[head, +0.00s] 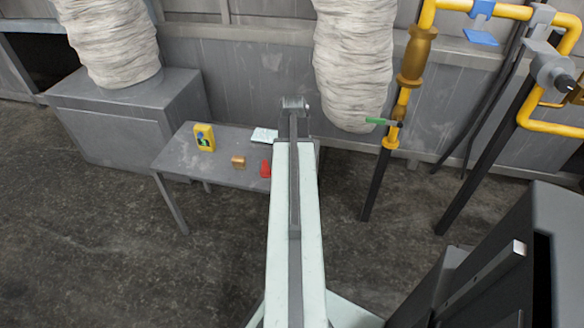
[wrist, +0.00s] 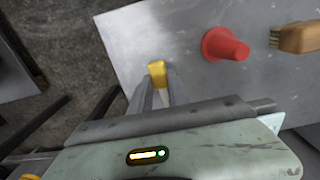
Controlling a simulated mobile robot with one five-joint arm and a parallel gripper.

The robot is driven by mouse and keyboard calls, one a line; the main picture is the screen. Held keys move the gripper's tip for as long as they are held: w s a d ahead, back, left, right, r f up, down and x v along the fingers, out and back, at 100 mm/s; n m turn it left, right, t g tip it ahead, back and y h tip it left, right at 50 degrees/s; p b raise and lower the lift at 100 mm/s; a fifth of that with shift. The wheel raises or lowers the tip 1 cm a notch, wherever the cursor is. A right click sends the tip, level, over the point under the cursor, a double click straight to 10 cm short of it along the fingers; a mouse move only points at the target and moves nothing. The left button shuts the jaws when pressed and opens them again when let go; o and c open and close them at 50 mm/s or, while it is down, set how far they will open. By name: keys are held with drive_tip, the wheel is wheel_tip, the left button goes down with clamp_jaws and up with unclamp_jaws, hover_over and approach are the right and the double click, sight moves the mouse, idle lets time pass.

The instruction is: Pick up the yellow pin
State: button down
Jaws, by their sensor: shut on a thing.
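The yellow pin (wrist: 157,70) shows in the wrist view between the fingertips of my gripper (wrist: 158,88). My gripper is shut on it, with the pin's yellow end showing past the fingers. The pin lies in front of the grey table's edge in this view; I cannot tell whether it touches the table. In the head view my arm hides the pin and the gripper's fingers.
The grey table (head: 176,157) holds a red cone-like piece (head: 265,169), a brown brush (head: 238,161), a yellow box (head: 204,138) and a pale flat item (head: 264,135). Yellow pipes (head: 427,18) stand at the right. A dark cabinet (head: 545,235) is at the lower right.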

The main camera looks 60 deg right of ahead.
wheel_tip(320, 180, up, 10)
drive_tip(key=p, duration=0.9)
drive_tip(key=shift+f, duration=0.2)
